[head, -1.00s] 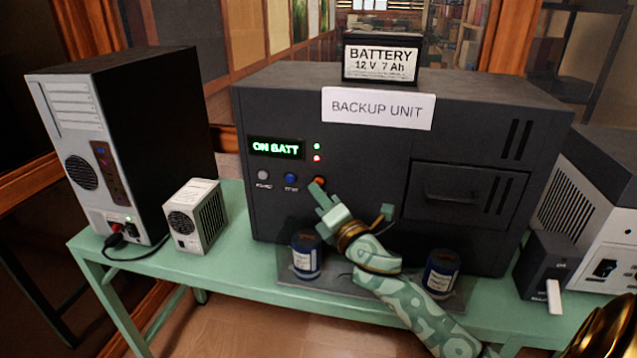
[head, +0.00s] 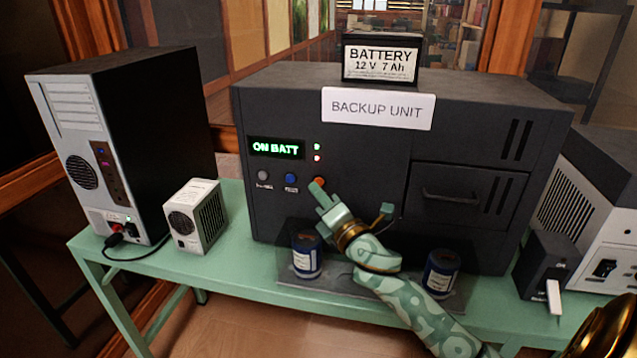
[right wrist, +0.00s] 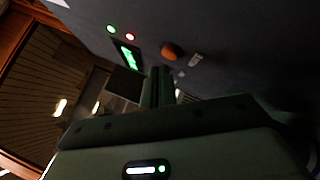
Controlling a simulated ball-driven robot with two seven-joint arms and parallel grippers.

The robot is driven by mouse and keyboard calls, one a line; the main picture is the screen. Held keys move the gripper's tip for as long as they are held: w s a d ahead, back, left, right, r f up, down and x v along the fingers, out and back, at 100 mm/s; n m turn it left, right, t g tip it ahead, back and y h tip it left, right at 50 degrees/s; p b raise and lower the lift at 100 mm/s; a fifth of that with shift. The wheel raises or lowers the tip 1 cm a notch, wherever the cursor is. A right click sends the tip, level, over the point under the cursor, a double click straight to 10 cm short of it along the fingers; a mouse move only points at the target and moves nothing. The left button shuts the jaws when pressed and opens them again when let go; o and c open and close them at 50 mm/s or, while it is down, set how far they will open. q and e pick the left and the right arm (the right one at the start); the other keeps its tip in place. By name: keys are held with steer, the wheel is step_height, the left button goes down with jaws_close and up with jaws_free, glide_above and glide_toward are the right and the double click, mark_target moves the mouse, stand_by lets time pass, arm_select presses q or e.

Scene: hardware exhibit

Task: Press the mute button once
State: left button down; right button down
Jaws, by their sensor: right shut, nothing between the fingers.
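The backup unit (head: 470,120) is a dark grey box on a green table, with a lit "ON BATT" display (head: 276,148). Below the display is a row of a grey button (head: 262,174), a blue button (head: 290,179) and an orange button (head: 318,182). My left gripper is out of view.
Two dark blue cans (head: 306,256) (head: 441,273) stand in front of the unit, on either side of my right arm. A battery (head: 381,60) sits on top. A small white vented box (head: 195,217) and a computer tower (head: 85,150) stand at left.

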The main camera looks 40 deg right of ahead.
steer(key=shift+w+d, duration=0.2)
steer(key=shift+w+d, duration=0.3)
steer(key=shift+d, duration=0.05)
stand_by(0.7)
steer(key=shift+s+a, duration=0.15)
steer(key=shift+s+a+p, duration=0.35)
steer(key=shift+s+a, duration=0.1)
steer(key=shift+a, duration=0.05)
stand_by(0.3)
steer(key=shift+s+a, duration=0.35)
steer(key=shift+a, duration=0.15)
steer(key=shift+s+a+p, duration=0.55)
steer(key=shift+s+a, duration=0.7)
steer(key=shift+a, duration=0.15)
